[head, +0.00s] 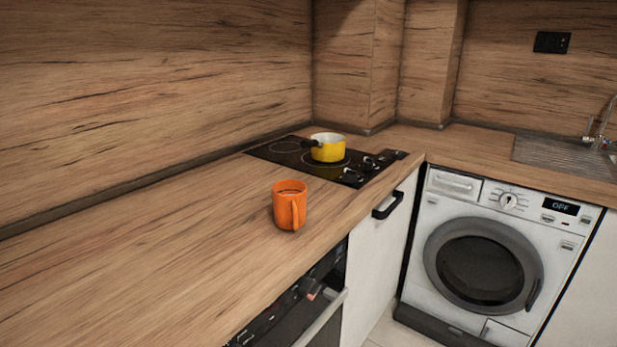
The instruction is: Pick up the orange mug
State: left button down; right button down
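The orange mug (287,207) stands upright on the wooden countertop (150,250), close to its front edge. Its handle faces toward me and slightly right. Nothing touches the mug. Neither of my grippers shows in the head view.
A yellow pot (328,150) with a dark handle sits on the black cooktop (275,150) behind the mug. A washing machine (490,255) stands under the counter at right. A sink drainboard (560,155) and tap (603,125) are at far right. The counter left of the mug is clear.

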aim_at(289, 197)
jog(key=i+l+u, duration=0.35)
jog(key=l+u, duration=0.15)
jog(key=l, duration=0.2)
jog(key=i+l+u, duration=0.25)
jog(key=l, duration=0.15)
jog(key=l+u, duration=0.25)
jog(key=l, duration=0.15)
